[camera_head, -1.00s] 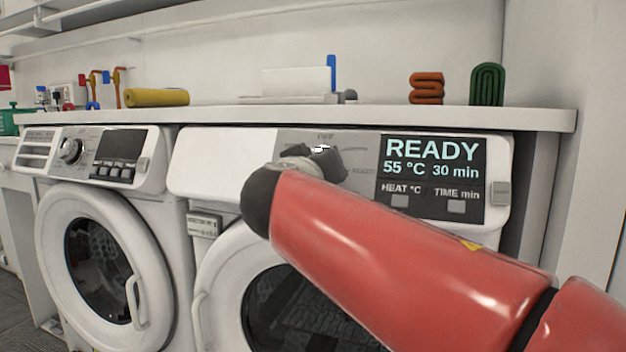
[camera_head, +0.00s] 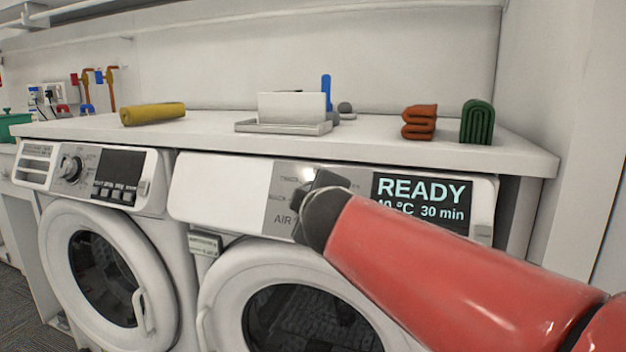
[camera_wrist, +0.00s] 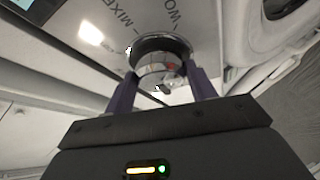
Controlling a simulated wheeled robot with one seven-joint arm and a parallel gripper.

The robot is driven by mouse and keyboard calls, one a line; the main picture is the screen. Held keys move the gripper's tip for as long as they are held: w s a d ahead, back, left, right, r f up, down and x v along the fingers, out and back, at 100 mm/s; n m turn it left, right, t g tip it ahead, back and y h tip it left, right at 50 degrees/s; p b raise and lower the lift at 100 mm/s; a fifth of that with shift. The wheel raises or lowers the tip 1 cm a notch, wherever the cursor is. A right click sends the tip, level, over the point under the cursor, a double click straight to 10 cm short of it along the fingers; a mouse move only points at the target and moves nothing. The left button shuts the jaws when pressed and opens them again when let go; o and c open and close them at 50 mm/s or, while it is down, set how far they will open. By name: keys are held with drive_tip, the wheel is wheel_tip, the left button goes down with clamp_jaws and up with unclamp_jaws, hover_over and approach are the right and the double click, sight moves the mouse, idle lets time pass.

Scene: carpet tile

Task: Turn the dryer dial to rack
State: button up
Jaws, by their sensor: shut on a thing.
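The dryer (camera_head: 222,190) is the right-hand white machine. Its dial is hidden behind my wrist in the head view. In the wrist view the round metallic dial (camera_wrist: 158,66) sits between the two purple-grey fingers of my gripper (camera_wrist: 163,84), which is shut on it. A small red mark shows on the dial. In the head view my gripper (camera_head: 318,186) is against the grey dial panel (camera_head: 285,185), left of the display (camera_head: 420,198). The display reads READY, a partly covered temperature that looks like 40 °C, and 30 min. Lettering "AIR" shows lower left; rack is not readable.
The washer (camera_head: 100,230) with its own dial (camera_head: 70,168) stands to the left. Above is a white counter (camera_head: 220,145) with a yellow roll (camera_head: 153,113), a white tray (camera_head: 283,127), and orange (camera_head: 419,122) and green (camera_head: 478,121) folded cloths.

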drive_tip(key=shift+r+n+p, duration=0.15)
drive_tip(key=shift+n+p, duration=0.35)
drive_tip(key=shift+p, duration=0.3)
drive_tip(key=shift+g, duration=0.3)
drive_tip(key=o, duration=1)
drive_tip(key=v, duration=0.7)
drive_tip(key=shift+s+d, duration=0.15)
drive_tip(key=shift+s, duration=0.25)
